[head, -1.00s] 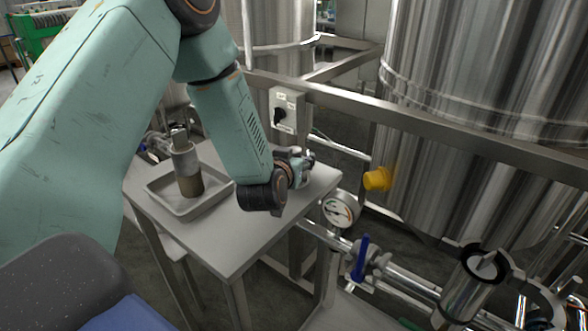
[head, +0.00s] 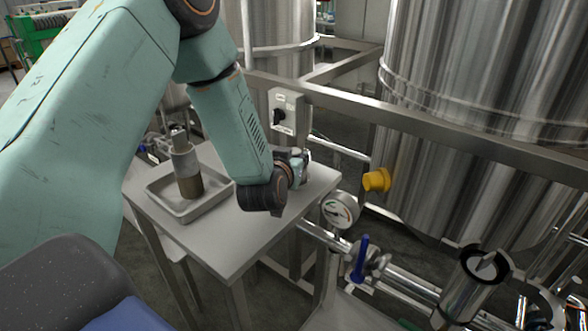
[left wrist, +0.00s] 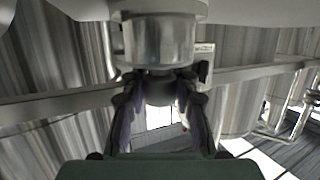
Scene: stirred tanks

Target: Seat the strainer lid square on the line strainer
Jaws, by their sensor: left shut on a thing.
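The line strainer (head: 459,294) is a bright metal cylinder at the lower right of the head view. Its top shows a black ring around a pale metal interior, with no lid on it. My left gripper (head: 302,165) is past the far side of the small table, well left of the strainer, and mostly hidden by its own wrist. In the left wrist view, its fingers (left wrist: 160,105) are shut on the dark, narrow part of a round metal piece (left wrist: 160,42), which appears to be the strainer lid. The lid is barely visible in the head view. My right gripper is not in view.
A grey tray (head: 216,196) with a grey-brown cylinder (head: 188,172) stands on the table (head: 230,235). Large tanks and a frame rail (head: 420,125) stand behind.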

